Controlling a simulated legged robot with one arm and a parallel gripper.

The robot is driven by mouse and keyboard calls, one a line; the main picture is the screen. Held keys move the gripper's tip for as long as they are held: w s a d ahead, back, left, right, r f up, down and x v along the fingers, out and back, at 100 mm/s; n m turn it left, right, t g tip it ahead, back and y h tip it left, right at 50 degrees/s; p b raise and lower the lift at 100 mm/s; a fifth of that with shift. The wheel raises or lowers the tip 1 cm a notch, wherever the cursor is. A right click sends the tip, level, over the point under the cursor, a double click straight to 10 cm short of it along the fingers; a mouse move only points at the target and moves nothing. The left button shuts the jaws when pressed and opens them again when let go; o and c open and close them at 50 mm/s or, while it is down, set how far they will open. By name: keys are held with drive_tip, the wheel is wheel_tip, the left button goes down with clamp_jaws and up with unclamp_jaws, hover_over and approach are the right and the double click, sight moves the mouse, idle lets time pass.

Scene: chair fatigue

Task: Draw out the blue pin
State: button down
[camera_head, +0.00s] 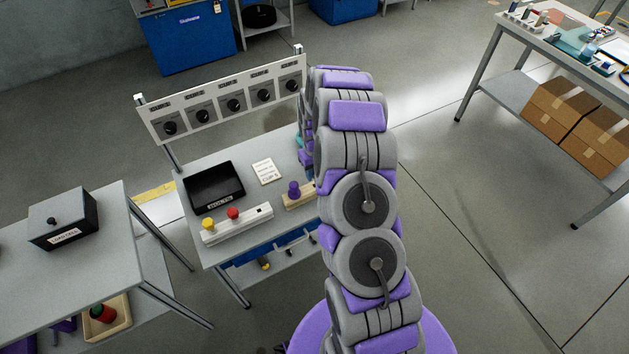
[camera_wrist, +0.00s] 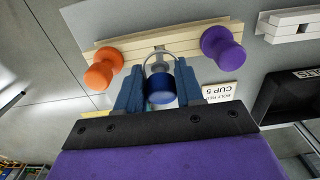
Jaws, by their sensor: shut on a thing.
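In the wrist view, my gripper (camera_wrist: 159,85) is shut on the blue pin (camera_wrist: 160,90), with its two blue fingers at either side of the pin's head. A thin metal loop and a grey part show behind the head, against the wooden block (camera_wrist: 190,36). I cannot tell how deep the blue pin sits in the block. An orange pin (camera_wrist: 100,76) stands to its left and a purple pin (camera_wrist: 223,48) to its right. In the head view, the purple pin (camera_head: 294,189) shows, while my arm hides the blue pin and my gripper.
On the same table are a black tray (camera_head: 213,208), a small sign (camera_head: 266,171) and a white block (camera_head: 238,225) with yellow and red pins. A panel with several dials (camera_head: 234,98) rises behind. Another table (camera_head: 80,270) with a dark box stands at left.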

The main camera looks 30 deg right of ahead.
drive_tip(key=shift+r, duration=0.25)
drive_tip(key=shift+r+p, duration=0.75)
drive_tip(key=shift+r, duration=1.1)
